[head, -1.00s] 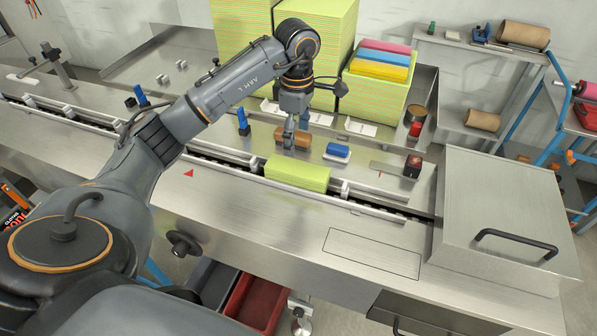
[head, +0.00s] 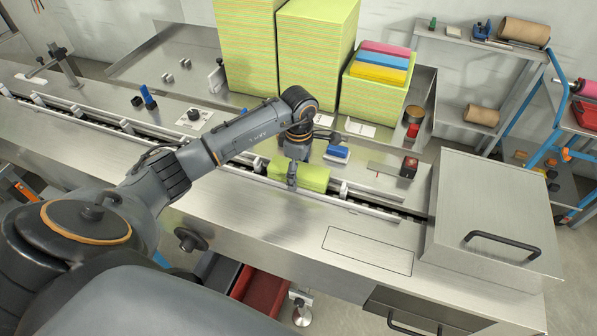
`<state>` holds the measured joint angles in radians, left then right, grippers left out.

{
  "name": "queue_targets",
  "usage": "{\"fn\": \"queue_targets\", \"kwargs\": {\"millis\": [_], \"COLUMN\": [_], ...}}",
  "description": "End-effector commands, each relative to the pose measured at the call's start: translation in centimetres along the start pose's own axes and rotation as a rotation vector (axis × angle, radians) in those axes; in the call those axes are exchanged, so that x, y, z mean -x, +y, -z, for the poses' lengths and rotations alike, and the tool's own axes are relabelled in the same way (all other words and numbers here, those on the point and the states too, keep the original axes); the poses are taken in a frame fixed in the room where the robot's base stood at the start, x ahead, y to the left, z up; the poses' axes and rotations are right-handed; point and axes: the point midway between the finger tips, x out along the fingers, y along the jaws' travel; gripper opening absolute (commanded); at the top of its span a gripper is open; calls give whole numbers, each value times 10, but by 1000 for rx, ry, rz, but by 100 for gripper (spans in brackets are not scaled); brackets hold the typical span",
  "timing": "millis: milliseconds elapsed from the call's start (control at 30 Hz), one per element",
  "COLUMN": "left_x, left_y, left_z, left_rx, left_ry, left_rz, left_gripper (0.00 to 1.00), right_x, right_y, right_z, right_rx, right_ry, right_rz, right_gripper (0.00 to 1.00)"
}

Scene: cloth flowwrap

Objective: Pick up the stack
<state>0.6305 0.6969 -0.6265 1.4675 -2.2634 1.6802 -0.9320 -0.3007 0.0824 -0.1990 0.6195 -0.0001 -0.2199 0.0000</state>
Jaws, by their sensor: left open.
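A yellow-green stack of cloths (head: 316,178) lies in the conveyor channel in the middle of the head view. My left gripper (head: 292,182) is over the left half of this stack, pointing down, with its jaws open. A finger shows against the stack's near side; the far finger is hidden by the wrist, and I cannot tell whether the fingers touch the cloth. Taller piles of yellow-green cloths (head: 317,60) stand at the back. My right gripper is out of the picture.
The conveyor rail (head: 365,208) runs along the stack's near side. A steel housing (head: 490,190) with a black handle stands at the right. A blue block (head: 337,152) and a dark red-topped block (head: 408,168) sit behind the channel. The front worktop is clear.

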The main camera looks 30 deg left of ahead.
Motion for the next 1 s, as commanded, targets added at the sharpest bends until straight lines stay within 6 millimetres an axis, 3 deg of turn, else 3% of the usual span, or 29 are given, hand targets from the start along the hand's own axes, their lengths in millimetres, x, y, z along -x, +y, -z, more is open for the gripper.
{"fn": "queue_targets", "kwargs": {"millis": [133, 400, 767, 1000], "left_x": [0, 0, 2, 19], "left_y": [0, 0, 1, 2], "left_z": [0, 0, 0, 0], "left_rx": [0, 0, 0, -2], "left_ry": [0, 0, -1, 0], "left_rz": [0, 0, -2, -5], "left_gripper": [77, 22, 21, 21], "right_x": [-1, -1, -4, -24], "right_y": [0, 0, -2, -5], "right_z": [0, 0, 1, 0], "right_rx": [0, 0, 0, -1], "right_ry": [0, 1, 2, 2], "right_rz": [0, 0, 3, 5], "right_gripper": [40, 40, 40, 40]}}
